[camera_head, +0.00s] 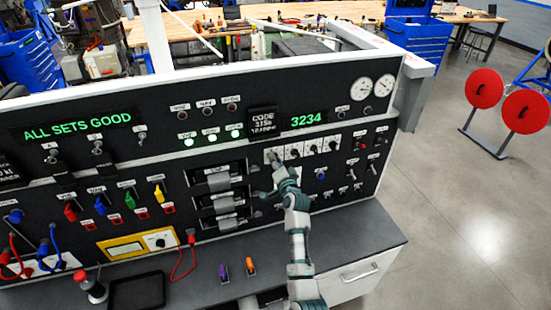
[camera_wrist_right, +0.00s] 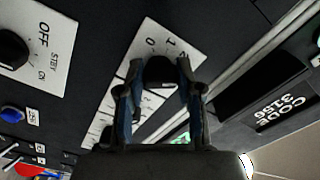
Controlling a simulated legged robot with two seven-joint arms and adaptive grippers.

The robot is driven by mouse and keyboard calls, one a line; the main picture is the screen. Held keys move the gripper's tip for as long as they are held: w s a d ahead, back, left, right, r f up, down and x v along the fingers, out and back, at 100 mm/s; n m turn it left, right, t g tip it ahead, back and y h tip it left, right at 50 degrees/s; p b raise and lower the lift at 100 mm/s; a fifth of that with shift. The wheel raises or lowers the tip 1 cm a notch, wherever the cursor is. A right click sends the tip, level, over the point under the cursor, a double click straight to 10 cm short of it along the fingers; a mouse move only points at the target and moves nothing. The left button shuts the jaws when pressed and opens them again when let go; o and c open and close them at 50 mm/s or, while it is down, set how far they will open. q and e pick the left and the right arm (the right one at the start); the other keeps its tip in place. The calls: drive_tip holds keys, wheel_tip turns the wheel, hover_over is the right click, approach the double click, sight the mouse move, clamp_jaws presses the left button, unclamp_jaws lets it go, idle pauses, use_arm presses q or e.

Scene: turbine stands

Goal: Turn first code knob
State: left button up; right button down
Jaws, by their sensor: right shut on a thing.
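The code knobs sit in a row on white plates (camera_head: 312,147) on the black panel, below the green 3234 display (camera_head: 305,120). My right gripper (camera_head: 275,168) reaches up to the left end of this row. In the wrist view, the first code knob (camera_wrist_right: 160,72) is black and sits on a white plate (camera_wrist_right: 178,50) marked with digits, 0 and 1 among them. The right gripper (camera_wrist_right: 157,90) has one finger on each side of it and is shut on it. In the head view the gripper partly hides this knob. My left gripper is not in view.
A black CODE sign (camera_head: 263,121) is left of the display; the wrist view also shows it (camera_wrist_right: 285,113). An OFF/STBY/ON knob (camera_wrist_right: 12,50) is nearby. Grey handles (camera_head: 218,180) lie left of my gripper. A grey counter (camera_head: 350,240) runs below the panel.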

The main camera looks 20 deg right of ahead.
drive_tip(key=shift+m+p, duration=0.7)
drive_tip(key=shift+m, duration=0.6)
drive_tip(key=c, duration=0.8)
unclamp_jaws()
drive_tip(key=shift+d, duration=0.1)
drive_tip(key=shift+o, duration=0.2)
drive_tip(key=s, duration=1.1)
drive_tip(key=shift+s+d, duration=0.15)
drive_tip(key=shift+s, duration=0.2)
drive_tip(key=shift+f, duration=0.1)
